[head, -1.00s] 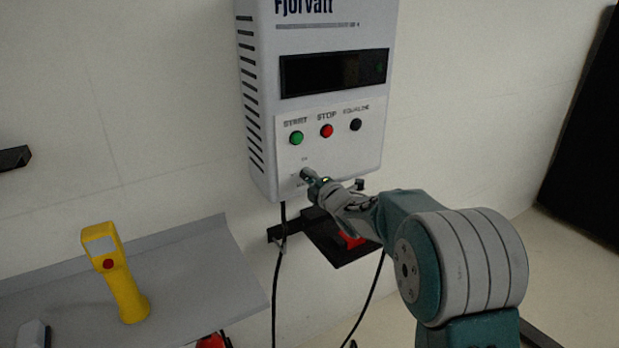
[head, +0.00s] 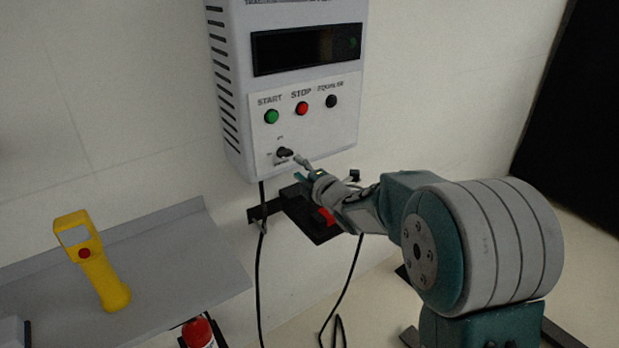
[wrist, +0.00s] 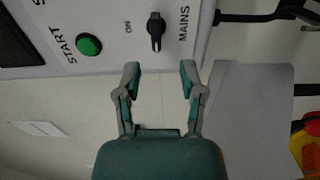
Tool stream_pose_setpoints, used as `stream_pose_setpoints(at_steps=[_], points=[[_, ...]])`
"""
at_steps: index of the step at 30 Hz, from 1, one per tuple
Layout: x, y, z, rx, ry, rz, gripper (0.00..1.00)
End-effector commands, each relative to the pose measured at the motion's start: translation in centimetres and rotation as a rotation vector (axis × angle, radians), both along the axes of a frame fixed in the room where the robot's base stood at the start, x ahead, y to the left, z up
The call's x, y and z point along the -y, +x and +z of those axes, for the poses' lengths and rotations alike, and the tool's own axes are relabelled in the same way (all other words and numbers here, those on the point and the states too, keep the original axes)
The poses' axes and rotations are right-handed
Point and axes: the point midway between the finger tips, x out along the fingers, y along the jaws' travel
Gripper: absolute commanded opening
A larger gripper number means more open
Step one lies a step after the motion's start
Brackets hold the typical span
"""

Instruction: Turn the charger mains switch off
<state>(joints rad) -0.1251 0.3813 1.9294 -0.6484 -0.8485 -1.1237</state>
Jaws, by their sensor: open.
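The charger (head: 300,60) is a light grey box on the wall with a dark display. Its mains switch (head: 284,152) is a small black rotary knob low on the front panel. In the wrist view the knob (wrist: 156,31) lies ahead of my fingers, its bar pointing along the picture's vertical, with "ON" printed to its left and "MAINS" to its right. My gripper (head: 308,168) is open and empty, just right of and below the knob in the head view. In the wrist view its fingertips (wrist: 160,75) are spread, apart from the knob.
Green START (head: 271,116), red STOP (head: 302,108) and black EQUALISE (head: 331,101) buttons sit above the knob. A black bracket with a red part (head: 318,222) and hanging cables are below. A yellow handheld device (head: 98,272) stands on a grey shelf (head: 185,262) at left.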

Motion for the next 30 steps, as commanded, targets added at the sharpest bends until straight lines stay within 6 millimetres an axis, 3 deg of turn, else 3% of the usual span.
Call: stream_pose_setpoints(at_steps=[3, 9, 22, 26, 30], points=[[1.2, -1.9, 0.0, 0.000, -0.001, -0.001, 0.51], [2.4, -3.7, -0.1, -0.001, -0.002, 0.000, 0.51], [3.0, -4.1, 0.2, -0.019, 0.005, -0.018, 0.51], [5.2, -5.1, 1.7, -0.122, 0.057, -0.130, 0.51], [8.9, -7.6, 3.1, -0.304, 0.179, -0.323, 0.51]])
